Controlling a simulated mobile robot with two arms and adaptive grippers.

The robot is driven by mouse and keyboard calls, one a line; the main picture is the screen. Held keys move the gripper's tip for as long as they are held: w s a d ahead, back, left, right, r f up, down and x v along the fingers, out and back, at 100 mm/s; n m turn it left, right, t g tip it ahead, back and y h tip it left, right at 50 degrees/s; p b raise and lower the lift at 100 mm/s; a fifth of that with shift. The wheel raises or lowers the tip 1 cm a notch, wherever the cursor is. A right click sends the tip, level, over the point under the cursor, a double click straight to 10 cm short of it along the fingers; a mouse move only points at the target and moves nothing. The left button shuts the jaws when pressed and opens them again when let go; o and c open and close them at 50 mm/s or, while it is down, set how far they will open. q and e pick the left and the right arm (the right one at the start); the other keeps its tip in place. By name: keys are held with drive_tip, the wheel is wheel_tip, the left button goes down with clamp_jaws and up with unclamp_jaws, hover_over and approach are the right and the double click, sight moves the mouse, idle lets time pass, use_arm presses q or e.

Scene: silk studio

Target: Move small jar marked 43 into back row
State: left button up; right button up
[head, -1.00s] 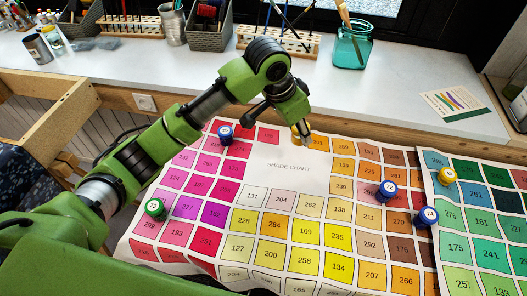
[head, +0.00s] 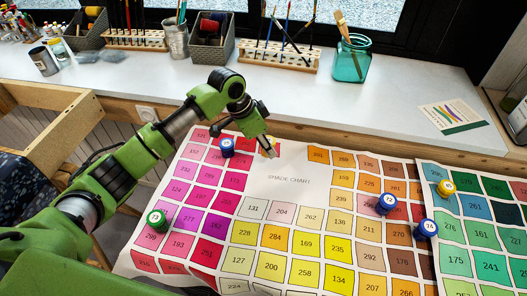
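Several small jars with numbered lids stand on the shade chart (head: 290,205). I cannot read 43 on any of them. A blue-lidded jar (head: 227,147) is at the upper left, and a green-lidded jar (head: 157,219) at the left edge. Two blue-lidded jars, seemingly 72 (head: 386,204) and 74 (head: 426,229), are at the right, below a yellow-lidded jar (head: 446,188). My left gripper (head: 269,149) points down at the chart's upper edge, right of the upper-left blue jar. Something pale yellow shows at its tips; I cannot tell whether it is held. My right gripper is out of view.
Behind the chart, a white sill carries a brush rack (head: 276,58), a teal glass jar (head: 350,60), a dark basket (head: 210,42) and a leaflet (head: 453,116). The chart's middle is clear of jars.

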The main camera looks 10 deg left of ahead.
sight(264, 153)
use_arm(q)
drive_tip(key=shift+a+f, duration=0.25)
drive_tip(key=f, duration=0.3)
drive_tip(key=shift+w+a+f+p, duration=0.1)
drive_tip(key=shift+a+p, duration=0.2)
drive_tip(key=shift+p, duration=0.05)
drive_tip(key=shift+f, duration=0.25)
drive_tip(key=o, duration=1.1)
drive_tip(key=shift+o, duration=0.2)
